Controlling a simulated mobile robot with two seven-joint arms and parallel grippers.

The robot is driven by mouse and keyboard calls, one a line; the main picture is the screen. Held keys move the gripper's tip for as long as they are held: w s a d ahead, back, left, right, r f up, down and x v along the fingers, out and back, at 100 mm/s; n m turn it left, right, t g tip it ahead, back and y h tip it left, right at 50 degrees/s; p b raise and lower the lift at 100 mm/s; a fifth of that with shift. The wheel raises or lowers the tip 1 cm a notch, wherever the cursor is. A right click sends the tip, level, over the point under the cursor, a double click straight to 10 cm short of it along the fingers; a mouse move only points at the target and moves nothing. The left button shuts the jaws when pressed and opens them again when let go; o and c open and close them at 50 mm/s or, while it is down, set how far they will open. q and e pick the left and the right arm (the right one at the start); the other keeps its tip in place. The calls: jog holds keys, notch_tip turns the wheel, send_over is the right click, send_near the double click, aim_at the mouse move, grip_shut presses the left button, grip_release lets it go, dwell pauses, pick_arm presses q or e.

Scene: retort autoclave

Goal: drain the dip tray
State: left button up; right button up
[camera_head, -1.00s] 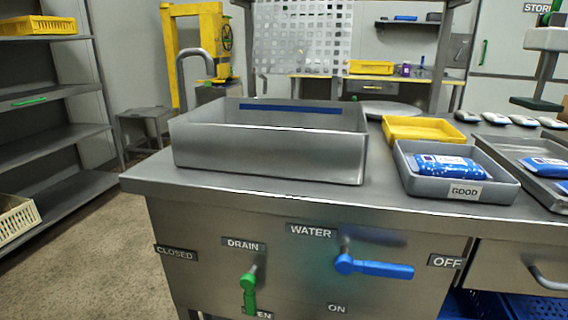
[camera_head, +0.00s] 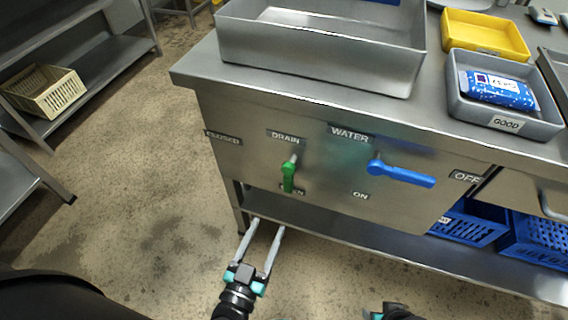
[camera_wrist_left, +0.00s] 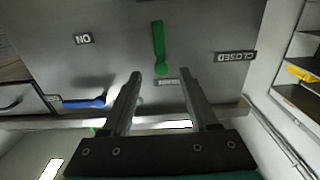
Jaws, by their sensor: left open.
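The dip tray (camera_head: 320,50) is a deep steel basin on the bench top. Below it on the front panel is the green drain handle (camera_head: 288,176), hanging down with its end over the OPEN label; the CLOSED label (camera_head: 222,138) is to its left. The green handle also shows in the left wrist view (camera_wrist_left: 159,46). The blue water handle (camera_head: 402,174) points right toward OFF. My left gripper (camera_head: 267,224) is open and empty, below and apart from the green handle. My right gripper (camera_head: 392,311) barely shows at the bottom edge; its jaws cannot be made out.
A grey GOOD tray (camera_head: 505,122) holding a blue pouch (camera_head: 497,90) and a yellow tray (camera_head: 485,35) stand on the bench. Blue crates (camera_head: 468,228) sit on the lower shelf. A cream basket (camera_head: 45,92) is on the left rack. The floor at left is clear.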

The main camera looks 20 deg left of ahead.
aim_at(287, 182)
pick_arm(q)
jog(key=w+b, duration=0.1)
jog(key=w, duration=0.3)
jog(key=w+b, duration=0.2)
jog(key=w, duration=0.3)
jog(key=w+b, duration=0.1)
jog(key=w, duration=0.3)
jog(key=shift+w+d, duration=0.25)
jog(key=shift+w+r+b, duration=0.1)
jog(key=shift+w+b, duration=0.3)
jog(key=shift+w, duration=0.45)
pick_arm(e)
notch_tip(287, 182, up, 10)
jog(key=w+t, duration=0.1)
jog(key=shift+w, duration=0.2)
jog(key=shift+f, duration=0.1)
pick_arm(q)
grip_shut()
